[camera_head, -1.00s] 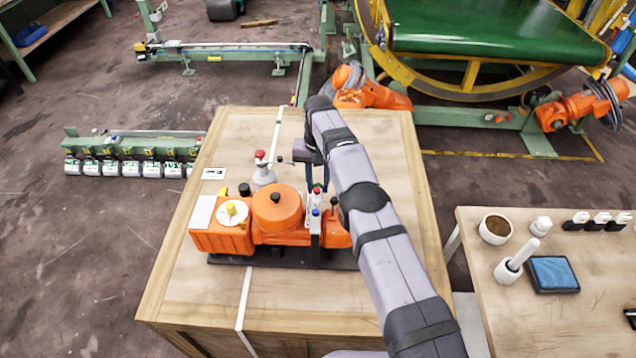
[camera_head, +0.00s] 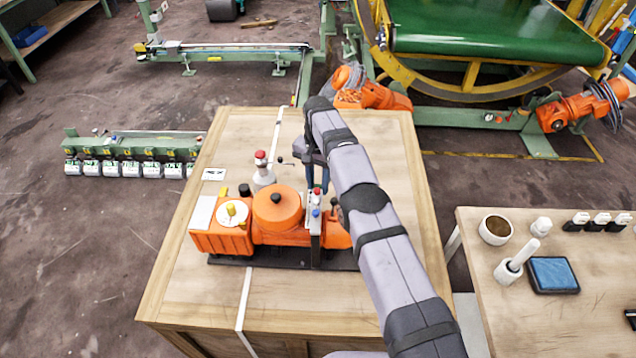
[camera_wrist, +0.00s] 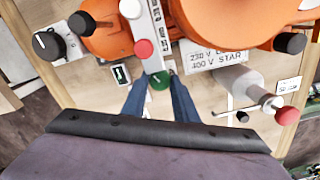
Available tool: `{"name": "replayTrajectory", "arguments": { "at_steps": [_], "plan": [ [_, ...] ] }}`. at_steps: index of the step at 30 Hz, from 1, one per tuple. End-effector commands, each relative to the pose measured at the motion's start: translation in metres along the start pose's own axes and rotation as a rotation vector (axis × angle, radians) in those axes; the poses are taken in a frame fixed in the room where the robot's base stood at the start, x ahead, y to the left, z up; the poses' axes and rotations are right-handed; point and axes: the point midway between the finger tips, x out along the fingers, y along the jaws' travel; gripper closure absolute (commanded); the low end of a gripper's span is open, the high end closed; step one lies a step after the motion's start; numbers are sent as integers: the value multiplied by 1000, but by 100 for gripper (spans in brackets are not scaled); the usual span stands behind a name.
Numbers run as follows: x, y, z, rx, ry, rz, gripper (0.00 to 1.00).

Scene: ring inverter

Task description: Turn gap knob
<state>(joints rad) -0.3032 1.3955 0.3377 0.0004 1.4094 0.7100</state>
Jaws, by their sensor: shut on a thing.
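The orange machine (camera_head: 222,243) stands on the wooden bench in the head view, with a grey upright strip (camera_head: 315,240) bearing red and blue buttons near its right end. In the wrist view a green knob (camera_wrist: 158,84) sits at the end of the strip (camera_wrist: 154,50), below a red button (camera_wrist: 144,48). I take it for the gap knob; its name is not readable. My gripper (camera_wrist: 160,88) has its two blue fingers on either side of this knob and is shut on it. In the head view my gripper (camera_head: 318,190) reaches down behind the strip, and the knob is hidden.
A white post with a red ball top (camera_head: 263,170) stands close left of my gripper. A small marked card (camera_head: 214,174) lies on the wooden bench (camera_head: 190,305). A second table (camera_head: 590,320) at right holds a blue pad (camera_head: 554,274).

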Motion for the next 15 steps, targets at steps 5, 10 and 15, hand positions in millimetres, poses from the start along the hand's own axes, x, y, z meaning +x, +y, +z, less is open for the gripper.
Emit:
{"name": "replayTrajectory", "arguments": {
  "at_steps": [5, 10, 15],
  "plan": [
    [-2, 0, -2, 0, 5, -2, 55],
    [-1, 0, -1, -1, 3, -1, 55],
    [-2, 0, -1, -1, 3, -1, 55]
  ]
}}
